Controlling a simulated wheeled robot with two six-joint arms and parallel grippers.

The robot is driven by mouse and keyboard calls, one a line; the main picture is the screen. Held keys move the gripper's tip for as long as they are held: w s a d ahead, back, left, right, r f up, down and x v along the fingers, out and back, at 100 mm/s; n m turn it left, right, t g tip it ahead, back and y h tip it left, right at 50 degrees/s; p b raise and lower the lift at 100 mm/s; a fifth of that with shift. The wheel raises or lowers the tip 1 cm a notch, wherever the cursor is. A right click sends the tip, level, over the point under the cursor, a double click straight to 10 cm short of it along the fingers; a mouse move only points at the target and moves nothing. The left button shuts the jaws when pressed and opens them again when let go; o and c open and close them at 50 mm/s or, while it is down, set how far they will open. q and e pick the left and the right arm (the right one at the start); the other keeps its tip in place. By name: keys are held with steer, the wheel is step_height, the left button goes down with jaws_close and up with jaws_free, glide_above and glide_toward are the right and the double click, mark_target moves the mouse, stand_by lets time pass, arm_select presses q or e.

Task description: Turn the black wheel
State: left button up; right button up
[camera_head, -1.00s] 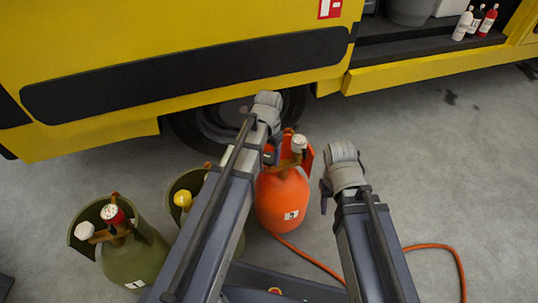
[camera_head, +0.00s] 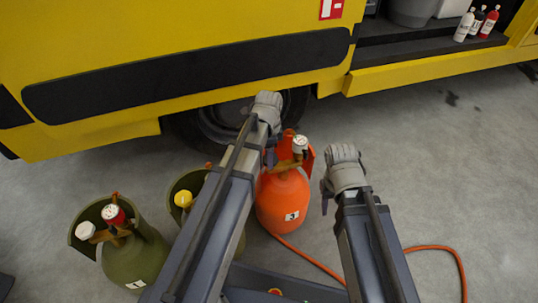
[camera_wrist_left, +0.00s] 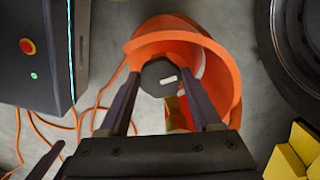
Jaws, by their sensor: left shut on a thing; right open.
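The black wheel (camera_wrist_left: 160,78) is a dark, many-sided knob with a small pale mark, on top of the orange cylinder (camera_head: 284,203) numbered 3. My left gripper (camera_wrist_left: 159,86) is shut on it, one finger on each side, in the left wrist view. In the head view my left arm hides the wheel and most of the left gripper (camera_head: 270,154). My right gripper (camera_head: 325,194) is to the right of the orange cylinder, apart from it, open and mostly hidden behind its own wrist.
Green cylinders stand to the left, one (camera_head: 135,257) numbered 1 and another (camera_head: 186,185) partly behind my left arm. An orange hose (camera_head: 440,247) lies on the floor. A yellow truck (camera_head: 180,40) stands behind, with bottles (camera_head: 476,22) on its step. Floor at right is clear.

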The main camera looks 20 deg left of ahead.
arm_select(q)
steer(key=shift+m, duration=0.5)
steer(key=o, duration=1.4)
step_height(320, 180, up, 8)
steer(key=p, duration=0.8)
steer(key=shift+f, duration=0.1)
